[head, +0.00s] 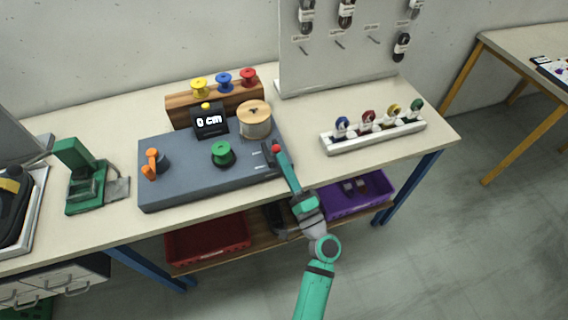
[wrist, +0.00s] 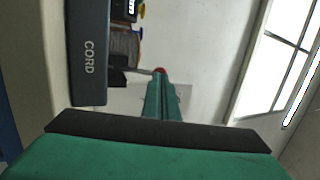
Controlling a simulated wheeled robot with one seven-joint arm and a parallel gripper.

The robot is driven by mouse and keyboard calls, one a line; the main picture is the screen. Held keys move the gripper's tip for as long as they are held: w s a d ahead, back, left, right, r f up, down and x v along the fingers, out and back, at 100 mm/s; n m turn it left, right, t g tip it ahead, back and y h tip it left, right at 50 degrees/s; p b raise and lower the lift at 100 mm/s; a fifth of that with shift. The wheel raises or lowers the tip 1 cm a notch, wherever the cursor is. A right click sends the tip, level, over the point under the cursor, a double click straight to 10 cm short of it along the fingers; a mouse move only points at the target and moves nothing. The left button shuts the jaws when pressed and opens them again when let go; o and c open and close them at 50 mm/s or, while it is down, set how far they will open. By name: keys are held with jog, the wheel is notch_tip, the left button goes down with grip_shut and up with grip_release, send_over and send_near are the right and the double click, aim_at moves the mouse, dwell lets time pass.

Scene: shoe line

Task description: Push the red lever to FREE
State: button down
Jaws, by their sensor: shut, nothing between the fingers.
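The red lever's round knob (head: 276,149) is at the right end of the dark grey machine (head: 185,185), by a dark plate with small white marks too small to read. In the wrist view the red knob (wrist: 160,70) shows just beyond my fingertips, with a thin stalk running left toward the machine. My gripper (head: 280,156) is shut and empty, its tips right at the knob. Its closed fingers also show in the wrist view (wrist: 161,80). I cannot tell whether they touch the knob. The fingers partly hide the lever, and I cannot read its position.
The machine carries an orange crank (head: 153,163), a green spool (head: 222,154), a wooden spool (head: 254,120) and a display (head: 210,121) reading 0 cm. A white rack (head: 345,146) with colored spools stands to the right. A green device (head: 84,178) stands left. Bare tabletop lies between machine and rack.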

jog(key=shift+r, duration=0.1)
jog(key=w+r, duration=0.1)
jog(key=w+a+r, duration=0.1)
jog(key=w, duration=0.1)
jog(key=w+r, duration=0.1)
jog(key=r, duration=0.1)
jog(key=shift+w+a, duration=0.2)
jog(key=shift+a, duration=0.1)
jog(key=w, duration=0.2)
jog(key=w+a, duration=0.1)
jog(key=w, duration=0.1)
jog(key=shift+r, duration=0.25)
jog(key=shift+s+r, duration=0.1)
jog(key=shift+s, duration=0.1)
dwell(1.2)
jog(key=s+d+r, duration=0.2)
jog(key=s+d, duration=0.1)
jog(key=s, duration=0.2)
jog(key=s+d+r, duration=0.2)
jog(key=s, duration=0.4)
jog(key=shift+s+d+r, duration=0.25)
jog(key=shift+s+d, duration=0.05)
jog(key=shift+d, duration=0.1)
jog(key=shift+w, duration=0.2)
